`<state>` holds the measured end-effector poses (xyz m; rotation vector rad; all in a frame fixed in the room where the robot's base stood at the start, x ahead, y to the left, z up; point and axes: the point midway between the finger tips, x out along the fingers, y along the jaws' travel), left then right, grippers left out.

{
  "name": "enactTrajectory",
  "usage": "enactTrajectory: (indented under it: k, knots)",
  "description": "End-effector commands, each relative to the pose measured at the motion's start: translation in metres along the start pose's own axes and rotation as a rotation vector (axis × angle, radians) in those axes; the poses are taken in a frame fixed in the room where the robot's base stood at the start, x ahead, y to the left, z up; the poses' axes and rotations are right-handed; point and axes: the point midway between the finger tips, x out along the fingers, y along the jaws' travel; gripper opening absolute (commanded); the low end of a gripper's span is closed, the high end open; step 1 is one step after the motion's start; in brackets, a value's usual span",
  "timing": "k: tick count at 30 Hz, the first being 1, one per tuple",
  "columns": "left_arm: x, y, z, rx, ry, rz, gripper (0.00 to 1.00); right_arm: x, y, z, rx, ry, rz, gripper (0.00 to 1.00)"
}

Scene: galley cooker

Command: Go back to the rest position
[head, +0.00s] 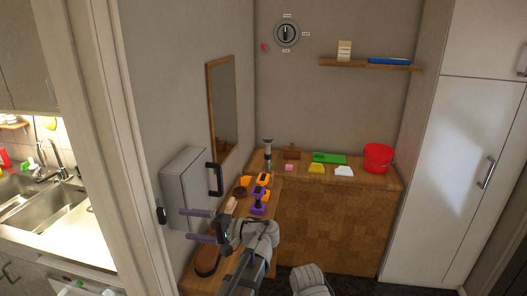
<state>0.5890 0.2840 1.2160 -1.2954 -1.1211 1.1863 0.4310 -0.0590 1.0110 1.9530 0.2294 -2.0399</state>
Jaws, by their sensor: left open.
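My left gripper (186,224) is in the lower middle of the head view, with its two purple fingers spread apart and pointing left. Nothing shows between them. The fingers are in front of the lower part of the grey wall box (184,182), which has a black handle (215,179); I cannot tell whether they touch it. My left arm reaches up from the bottom edge over the left run of the wooden counter. A pale rounded part of mine shows at the bottom centre. My right gripper does not show.
Orange and purple tools (259,198) and a brown brush (207,261) lie near my arm. The back counter (330,222) holds a red bucket (377,157), a green board (329,158) and small blocks. A white cabinet (440,170) stands right; a door frame (115,130) stands left.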

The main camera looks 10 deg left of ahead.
Motion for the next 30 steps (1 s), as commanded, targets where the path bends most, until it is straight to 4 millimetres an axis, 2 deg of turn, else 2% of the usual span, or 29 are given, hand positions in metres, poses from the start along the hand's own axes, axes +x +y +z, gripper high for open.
enactTrajectory:
  k: [4,8,12,15,18,22,25,30]
  knots:
    - [-0.015,0.053,0.022,0.032,0.03,0.23,1.0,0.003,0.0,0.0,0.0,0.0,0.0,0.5]
    - [-0.048,0.114,0.046,0.076,0.063,0.516,1.0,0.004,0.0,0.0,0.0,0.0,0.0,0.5]
    - [-0.098,0.169,0.075,0.127,0.097,0.822,1.0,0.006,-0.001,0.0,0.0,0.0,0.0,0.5]
    - [-0.138,0.197,0.097,0.163,0.116,1.019,1.0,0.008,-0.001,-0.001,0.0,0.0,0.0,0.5]
    - [-0.172,0.213,0.115,0.194,0.128,1.18,1.0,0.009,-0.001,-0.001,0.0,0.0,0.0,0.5]
    - [-0.205,0.224,0.132,0.222,0.138,1.323,1.0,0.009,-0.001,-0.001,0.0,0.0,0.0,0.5]
    - [-0.218,0.227,0.138,0.232,0.141,1.381,1.0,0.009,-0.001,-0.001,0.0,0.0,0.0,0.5]
    - [-0.224,0.228,0.14,0.237,0.141,1.406,1.0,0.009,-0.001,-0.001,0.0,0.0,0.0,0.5]
